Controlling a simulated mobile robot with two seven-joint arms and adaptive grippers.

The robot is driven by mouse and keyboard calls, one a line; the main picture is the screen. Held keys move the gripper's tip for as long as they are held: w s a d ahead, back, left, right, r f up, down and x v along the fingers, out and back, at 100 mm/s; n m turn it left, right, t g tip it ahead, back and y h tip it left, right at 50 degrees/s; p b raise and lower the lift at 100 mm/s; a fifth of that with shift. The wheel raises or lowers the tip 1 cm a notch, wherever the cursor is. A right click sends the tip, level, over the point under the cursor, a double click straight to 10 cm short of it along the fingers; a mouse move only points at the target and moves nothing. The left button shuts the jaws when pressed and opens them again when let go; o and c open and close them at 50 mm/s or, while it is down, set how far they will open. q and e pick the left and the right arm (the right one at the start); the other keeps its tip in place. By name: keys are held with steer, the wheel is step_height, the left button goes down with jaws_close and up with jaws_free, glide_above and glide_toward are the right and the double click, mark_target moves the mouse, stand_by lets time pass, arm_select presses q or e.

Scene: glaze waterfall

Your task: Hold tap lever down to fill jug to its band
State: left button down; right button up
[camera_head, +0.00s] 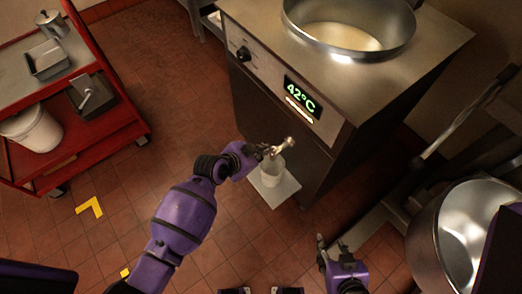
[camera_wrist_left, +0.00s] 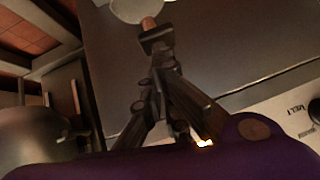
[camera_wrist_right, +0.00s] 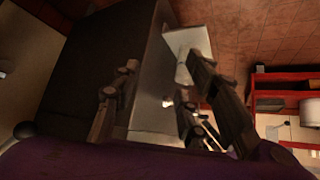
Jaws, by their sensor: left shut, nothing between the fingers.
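The tap (camera_head: 288,142) sticks out low from the front of the steel machine, its lever partly hidden by my gripper. A pale jug (camera_head: 271,172) stands upright beneath it on a small white shelf (camera_head: 287,190). I cannot make out its band or liquid level. My left gripper (camera_head: 267,151) is shut and empty, its fingertips at the tap above the jug; I cannot tell whether they touch the lever. In the left wrist view the shut fingers (camera_wrist_left: 156,38) are beside a copper-coloured tip (camera_wrist_left: 148,23). My right gripper (camera_head: 334,245) is open and empty, away from the jug.
The machine (camera_head: 300,100) carries a steel pan (camera_head: 350,50) of pale liquid and a display reading 42°C (camera_head: 300,94). A red cart (camera_head: 125,115) stands at left. A large steel bowl (camera_head: 470,235) is at right.

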arm_select(q)
steer(key=f+h+b, duration=0.1)
steer(key=b, duration=0.2)
steer(key=s+a+f+t+b, duration=0.1)
steer(key=b, duration=0.1)
steer(key=a+f+t+h+b, duration=0.1)
steer(key=b, duration=0.2)
steer(key=shift+s+f+h+b, duration=0.25)
steer(key=shift+f+h+b, duration=0.05)
steer(key=shift+f, duration=0.1)
arm_select(e)
step_height(320, 180, down, 9)
steer(key=s, duration=0.2)
steer(key=shift+g, duration=0.4)
steer(key=shift+s, duration=0.45)
steer(key=shift+w+a, duration=0.1)
steer(key=shift+w, duration=0.25)
steer(key=shift+s+f, duration=0.1)
steer(key=shift+s, duration=0.3)
stand_by(2.7)
steer(key=shift+w, duration=0.4)
stand_by(0.3)
steer(key=shift+s, duration=0.3)
stand_by(0.9)
